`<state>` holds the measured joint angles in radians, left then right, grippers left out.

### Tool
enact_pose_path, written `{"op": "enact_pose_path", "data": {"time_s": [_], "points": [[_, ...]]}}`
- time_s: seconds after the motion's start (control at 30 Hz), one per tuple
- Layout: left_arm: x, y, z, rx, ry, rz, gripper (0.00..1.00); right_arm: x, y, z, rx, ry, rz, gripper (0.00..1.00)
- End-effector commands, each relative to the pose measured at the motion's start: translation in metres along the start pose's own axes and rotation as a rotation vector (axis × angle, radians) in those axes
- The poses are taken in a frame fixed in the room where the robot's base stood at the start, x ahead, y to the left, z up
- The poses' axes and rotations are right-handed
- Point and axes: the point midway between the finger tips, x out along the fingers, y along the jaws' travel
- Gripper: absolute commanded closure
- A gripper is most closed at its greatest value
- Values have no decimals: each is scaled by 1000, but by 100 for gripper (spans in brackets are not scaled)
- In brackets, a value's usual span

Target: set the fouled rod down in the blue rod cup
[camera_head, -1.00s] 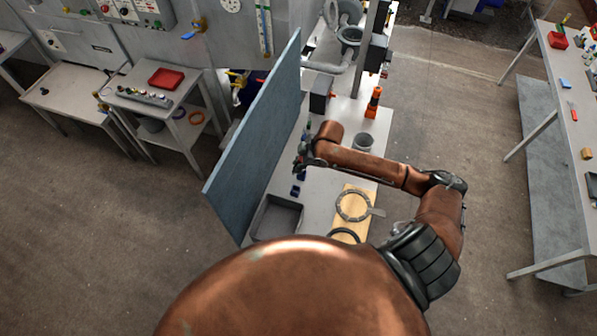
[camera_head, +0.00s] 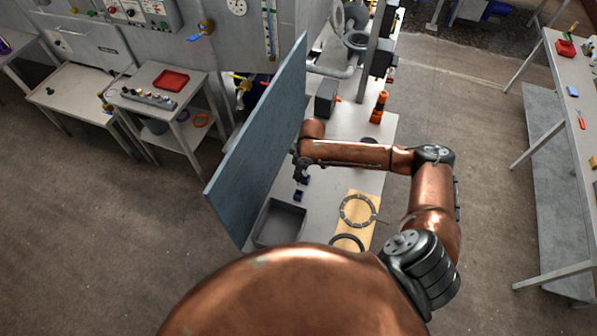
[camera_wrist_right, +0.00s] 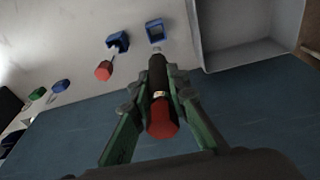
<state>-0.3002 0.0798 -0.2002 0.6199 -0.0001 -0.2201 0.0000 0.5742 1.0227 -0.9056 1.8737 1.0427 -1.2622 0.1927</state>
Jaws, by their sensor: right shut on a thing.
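My right gripper (camera_wrist_right: 152,95) is shut on a dark rod (camera_wrist_right: 157,75) with a gold band and a red six-sided head. The head faces the wrist camera and the dark end points away, toward an open blue cup (camera_wrist_right: 155,31). In that view the rod's far end appears just short of this cup; I cannot tell the height between them. A second blue cup (camera_wrist_right: 117,42) to its left has a red-headed rod (camera_wrist_right: 104,70) with a pale shaft in it. In the head view my right gripper (camera_head: 301,172) is small, above the blue cups (camera_head: 300,195). My left gripper is not in view.
A grey bin (camera_wrist_right: 243,58) stands right of the cups; it also shows in the head view (camera_head: 262,238). A tall blue-grey panel (camera_head: 258,145) borders the bench on the left. A board with rings (camera_head: 343,226) lies to the right. Green (camera_wrist_right: 37,93) and blue (camera_wrist_right: 61,86) pieces stand farther left.

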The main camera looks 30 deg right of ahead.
Motion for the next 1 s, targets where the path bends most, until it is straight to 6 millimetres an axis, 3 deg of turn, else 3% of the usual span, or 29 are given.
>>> {"op": "enact_pose_path", "data": {"time_s": [0.37,0.7,1.0], "points": [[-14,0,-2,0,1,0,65,-3,0,0,-4,1,-1,100],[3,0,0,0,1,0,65,36,0,6,-4,1,-1,100],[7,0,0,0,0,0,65,49,0,8,-6,2,0,100]]}}
